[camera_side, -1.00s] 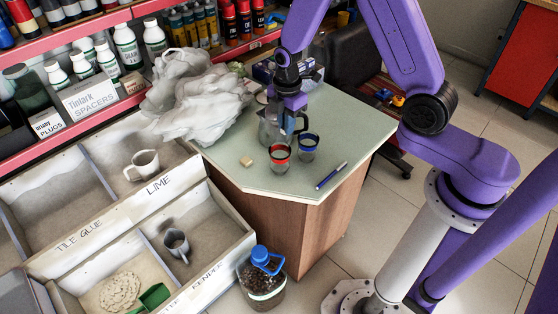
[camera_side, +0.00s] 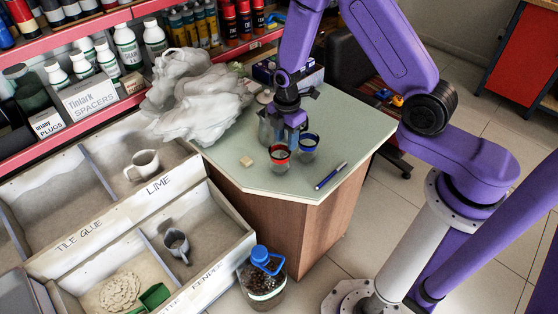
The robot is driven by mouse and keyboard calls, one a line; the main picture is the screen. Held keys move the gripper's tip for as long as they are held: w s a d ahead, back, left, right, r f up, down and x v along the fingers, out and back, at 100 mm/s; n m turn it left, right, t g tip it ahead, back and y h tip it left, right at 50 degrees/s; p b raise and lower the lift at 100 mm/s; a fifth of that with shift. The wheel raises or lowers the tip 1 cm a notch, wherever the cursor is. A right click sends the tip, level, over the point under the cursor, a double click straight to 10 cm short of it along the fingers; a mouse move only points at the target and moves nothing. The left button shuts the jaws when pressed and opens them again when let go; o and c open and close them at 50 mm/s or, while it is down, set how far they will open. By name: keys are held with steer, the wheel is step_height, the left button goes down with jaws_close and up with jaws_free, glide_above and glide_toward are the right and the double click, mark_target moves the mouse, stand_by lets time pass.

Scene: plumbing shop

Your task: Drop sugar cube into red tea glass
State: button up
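The red-rimmed tea glass (camera_side: 280,156) stands upright on the green tabletop. A pale sugar cube (camera_side: 247,161) lies on the table to its left. A blue-rimmed glass (camera_side: 307,147) stands just right of the red one. My gripper (camera_side: 292,128) points down behind the two glasses, low over the table beside a grey metal pot (camera_side: 266,126). The fingers are small and partly hidden by the glasses, so their opening and any contact with the pot are unclear.
A blue pen (camera_side: 331,176) lies near the table's (camera_side: 240,182) front right edge. A crumpled grey-white bag (camera_side: 200,103) fills the back left. Bins (camera_side: 225,230) with cups stand left of the table.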

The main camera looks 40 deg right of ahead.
steer(key=shift+r, duration=0.1)
step_height(320, 180, up, 17)
stand_by(0.9)
steer(key=shift+r, duration=0.1)
steer(key=s+a+r+m, duration=0.1)
steer(key=s+a+r, duration=0.1)
steer(key=s, duration=0.4)
steer(key=s+a+r+m, duration=0.1)
steer(key=s+a+m, duration=0.1)
steer(key=s, duration=0.4)
steer(key=s+d+r+m, duration=0.1)
steer(key=s+d+m, duration=0.1)
steer(key=s, duration=1.4)
steer(key=shift+s+d, duration=0.15)
steer(key=shift+d, duration=0.35)
